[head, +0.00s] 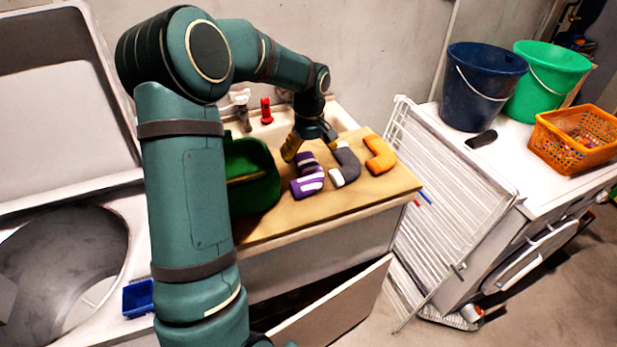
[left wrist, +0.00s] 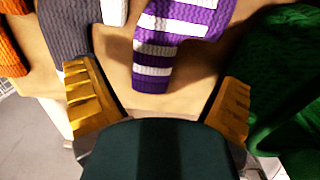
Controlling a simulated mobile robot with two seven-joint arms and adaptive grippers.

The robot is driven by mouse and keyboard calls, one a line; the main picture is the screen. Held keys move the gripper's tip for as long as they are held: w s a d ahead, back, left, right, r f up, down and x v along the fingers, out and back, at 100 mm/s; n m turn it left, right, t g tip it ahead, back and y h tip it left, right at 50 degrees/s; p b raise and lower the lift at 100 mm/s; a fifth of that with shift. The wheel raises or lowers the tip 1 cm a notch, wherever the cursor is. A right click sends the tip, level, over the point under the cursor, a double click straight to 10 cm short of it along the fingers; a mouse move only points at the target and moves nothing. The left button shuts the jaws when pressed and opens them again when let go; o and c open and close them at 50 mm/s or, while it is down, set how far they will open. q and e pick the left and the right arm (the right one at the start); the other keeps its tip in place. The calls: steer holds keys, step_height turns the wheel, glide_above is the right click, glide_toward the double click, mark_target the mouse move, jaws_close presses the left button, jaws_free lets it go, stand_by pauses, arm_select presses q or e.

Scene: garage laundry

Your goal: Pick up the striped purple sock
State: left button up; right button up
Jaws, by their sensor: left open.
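The striped purple sock (head: 307,177) lies on the wooden board (head: 300,215), with white bands across it. It also shows in the left wrist view (left wrist: 160,60), at the top middle, between and beyond my fingers. My left gripper (head: 311,145) is open and empty, above the board at the far end of the sock. In the left wrist view its yellow fingertips (left wrist: 165,105) stand wide apart on either side of the sock's near end. The fingers do not hold the sock. My right gripper is in neither view.
A dark grey sock with white parts (head: 345,163) lies just right of the purple one, and an orange sock (head: 380,155) beyond it. A green container (head: 250,170) stands close on the left. A white drying rack (head: 440,195) leans at the right.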

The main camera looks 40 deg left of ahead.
mark_target(312, 168)
arm_select(q)
steer(key=shift+w+d+f+b, duration=0.15)
steer(key=shift+f+b, duration=0.25)
steer(key=shift+f, duration=1.1)
steer(key=shift+w+d+f+b, duration=0.1)
steer(key=shift+f+b, duration=0.3)
steer(key=shift+f, duration=1.1)
steer(key=shift+r, duration=0.1)
steer(key=shift+c, duration=0.2)
steer(key=c, duration=1.2)
